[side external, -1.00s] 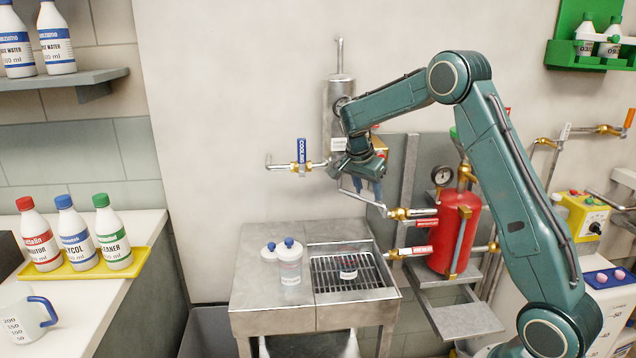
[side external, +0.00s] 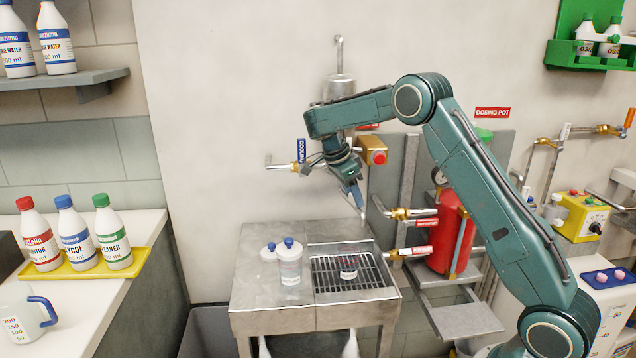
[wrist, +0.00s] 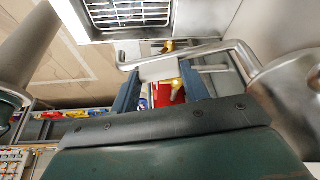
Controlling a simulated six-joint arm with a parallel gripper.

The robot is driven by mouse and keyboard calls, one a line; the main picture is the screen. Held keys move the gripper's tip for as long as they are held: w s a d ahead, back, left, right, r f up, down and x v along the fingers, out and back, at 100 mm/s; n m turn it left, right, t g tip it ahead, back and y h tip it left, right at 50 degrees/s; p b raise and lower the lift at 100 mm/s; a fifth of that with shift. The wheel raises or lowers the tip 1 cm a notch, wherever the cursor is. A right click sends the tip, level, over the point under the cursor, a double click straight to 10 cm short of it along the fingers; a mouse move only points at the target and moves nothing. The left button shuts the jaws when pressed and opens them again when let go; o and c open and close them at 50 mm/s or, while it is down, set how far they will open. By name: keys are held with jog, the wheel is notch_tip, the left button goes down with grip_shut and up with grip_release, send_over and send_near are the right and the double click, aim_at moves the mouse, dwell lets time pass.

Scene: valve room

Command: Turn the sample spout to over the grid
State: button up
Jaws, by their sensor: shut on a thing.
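The sample spout is a bent steel pipe; its lower end (side external: 360,209) shows just below my gripper (side external: 353,190). In the wrist view the spout (wrist: 222,46) runs left from the steel pot, crosses between the fingers and bends at its far left end. My gripper (wrist: 160,75) is shut on the spout; the fingers hide part of it in the side view. The grid (side external: 336,284) is set in the bench top below, and its bars (wrist: 122,14) show at the wrist view's top. From the side, the spout end appears above the grid's back right; exact alignment is unclear.
The steel pot (wrist: 288,95) is close at right. Brass valves (side external: 400,213) and a red tank (side external: 446,232) stand right of the spout.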

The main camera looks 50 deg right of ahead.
jog(key=shift+w+a+m, duration=0.4)
jog(key=shift+a+m, duration=0.05)
jog(key=shift+m, duration=0.25)
jog(key=o, duration=1.4)
jog(key=shift+s+d, duration=0.15)
